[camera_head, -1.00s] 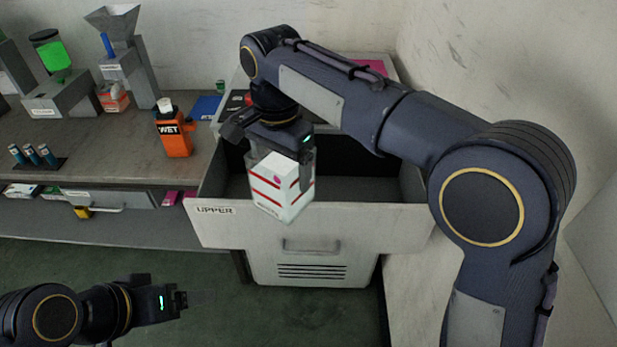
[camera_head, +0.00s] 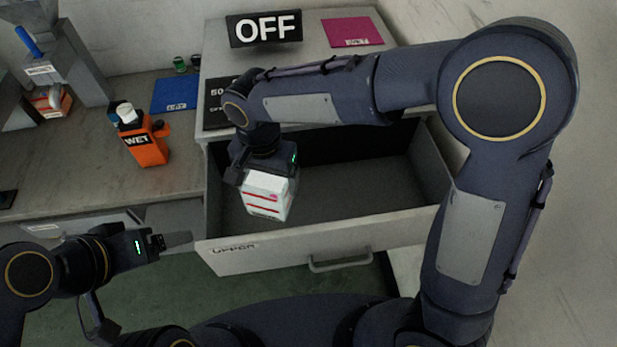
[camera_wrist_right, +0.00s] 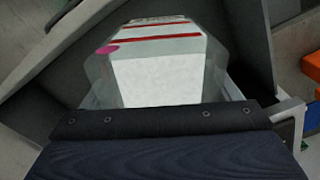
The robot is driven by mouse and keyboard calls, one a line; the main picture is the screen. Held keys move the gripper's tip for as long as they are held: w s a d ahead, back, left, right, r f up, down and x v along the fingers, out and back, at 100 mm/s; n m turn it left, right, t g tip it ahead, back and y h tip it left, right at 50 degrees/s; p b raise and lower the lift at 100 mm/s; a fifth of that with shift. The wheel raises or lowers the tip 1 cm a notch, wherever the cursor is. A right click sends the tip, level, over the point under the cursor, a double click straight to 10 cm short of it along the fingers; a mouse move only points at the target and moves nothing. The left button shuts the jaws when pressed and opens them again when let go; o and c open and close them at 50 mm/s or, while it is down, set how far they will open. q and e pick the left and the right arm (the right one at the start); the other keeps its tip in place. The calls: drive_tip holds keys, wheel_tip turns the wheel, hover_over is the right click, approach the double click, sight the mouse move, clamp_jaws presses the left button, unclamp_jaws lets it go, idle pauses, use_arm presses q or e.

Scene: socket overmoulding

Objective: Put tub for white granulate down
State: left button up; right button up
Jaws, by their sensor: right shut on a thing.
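The tub (camera_head: 268,197) is white with red stripes. My right gripper (camera_head: 266,178) is shut on it and holds it, slightly tilted, over the left part of the open drawer marked UPPER (camera_head: 335,238). In the right wrist view the tub (camera_wrist_right: 155,80) fills the space between the fingers, with its white face, red stripes and a magenta spot showing. The drawer floor below the tub is partly hidden. My left gripper (camera_head: 176,240) is empty at the lower left, in front of the counter; its finger gap does not show clearly.
An orange bottle marked WET (camera_head: 145,142) stands on the counter (camera_head: 65,165) to the left. A blue mat (camera_head: 175,93) lies behind it. An OFF sign (camera_head: 265,29) and a magenta mat (camera_head: 352,32) are on the cabinet top. The drawer's visible interior right of the tub is clear.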

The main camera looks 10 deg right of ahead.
drive_tip(key=shift+w+d+f+n+b, duration=0.1)
drive_tip(key=shift+d+f+n+b, duration=0.25)
drive_tip(key=shift+f, duration=0.5)
use_arm(q)
wheel_tip(320, 180, down, 9)
drive_tip(key=b, duration=0.8)
drive_tip(key=shift+w+a, duration=0.2)
drive_tip(key=shift+w, duration=0.1)
use_arm(e)
drive_tip(key=d+f, duration=0.4)
drive_tip(key=w+d+f, duration=0.1)
drive_tip(key=d+f, duration=0.3)
drive_tip(key=w+d+f, duration=0.1)
drive_tip(key=d+f, duration=0.3)
drive_tip(key=d, duration=0.1)
drive_tip(key=shift+w+f, duration=0.1)
drive_tip(key=shift+w, duration=0.15)
drive_tip(key=shift+f+b, duration=0.2)
drive_tip(key=shift+b, duration=0.15)
drive_tip(key=o, duration=1.2)
use_arm(q)
drive_tip(key=shift+r+p, duration=0.25)
drive_tip(key=shift+p, duration=0.15)
use_arm(e)
drive_tip(key=shift+o, duration=0.2)
wheel_tip(320, 180, up, 12)
drive_tip(key=shift+r, duration=0.2)
